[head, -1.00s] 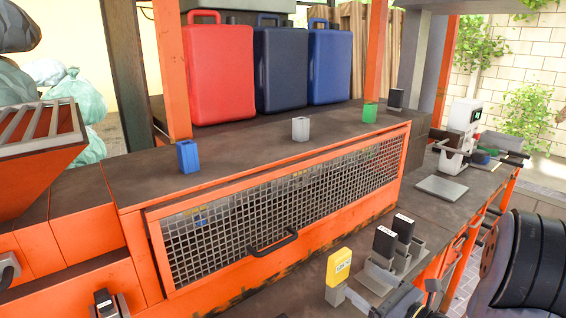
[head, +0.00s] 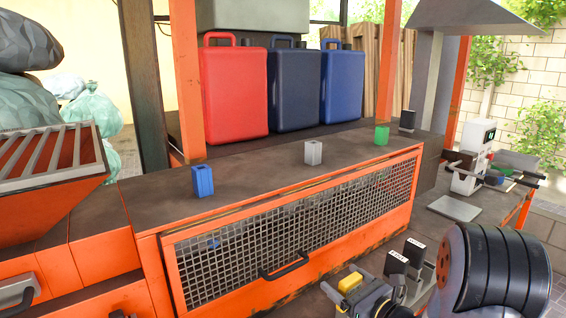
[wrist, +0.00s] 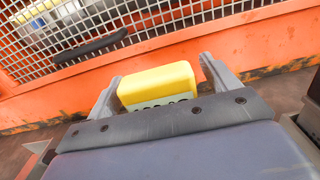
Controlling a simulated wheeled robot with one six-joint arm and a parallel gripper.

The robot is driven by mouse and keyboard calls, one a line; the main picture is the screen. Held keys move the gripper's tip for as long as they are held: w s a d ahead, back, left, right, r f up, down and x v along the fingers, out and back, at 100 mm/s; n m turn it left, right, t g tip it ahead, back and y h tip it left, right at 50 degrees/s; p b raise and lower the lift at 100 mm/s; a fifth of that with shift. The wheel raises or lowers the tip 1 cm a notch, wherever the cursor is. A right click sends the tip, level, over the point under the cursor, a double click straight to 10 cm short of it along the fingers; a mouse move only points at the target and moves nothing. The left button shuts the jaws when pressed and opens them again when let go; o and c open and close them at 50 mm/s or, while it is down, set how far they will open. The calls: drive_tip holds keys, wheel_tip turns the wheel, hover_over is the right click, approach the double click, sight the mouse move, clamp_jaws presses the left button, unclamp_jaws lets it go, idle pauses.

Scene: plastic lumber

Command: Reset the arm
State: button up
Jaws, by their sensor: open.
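My gripper (head: 352,298) is low in the head view, beside the bench with the mesh front. In the wrist view its two grey fingers (wrist: 160,72) are apart, one on each side of a yellow block (wrist: 160,84) with a printed label. A gap shows at the right finger; contact at the left one is unclear. The yellow block also shows in the head view (head: 349,282), partly hidden by my gripper. I cannot see what is under it. My black-banded arm (head: 495,270) fills the lower right.
Two black labelled blocks (head: 397,264) stand just right of my gripper. The orange mesh panel (head: 300,230) with a black handle (head: 284,265) is close ahead. Blue (head: 202,180), grey (head: 313,152) and green (head: 382,134) blocks stand on the upper bench, before coloured canisters (head: 235,92).

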drive_tip(key=shift+f, duration=0.1)
idle(0.4)
drive_tip(key=shift+f+b, duration=0.4)
drive_tip(key=shift+b, duration=0.2)
drive_tip(key=b+v, duration=0.2)
drive_tip(key=v, duration=0.9)
drive_tip(key=p+x, duration=0.2)
drive_tip(key=x, duration=0.9)
drive_tip(key=shift+w+a+r, duration=0.1)
drive_tip(key=shift+w+a, duration=0.05)
drive_tip(key=shift+a, duration=0.05)
drive_tip(key=r+p, duration=0.3)
drive_tip(key=shift+d+r, duration=0.1)
drive_tip(key=shift+d, duration=0.1)
wheel_tip(320, 180, up, 6)
drive_tip(key=p, duration=0.7)
drive_tip(key=shift+r, duration=0.25)
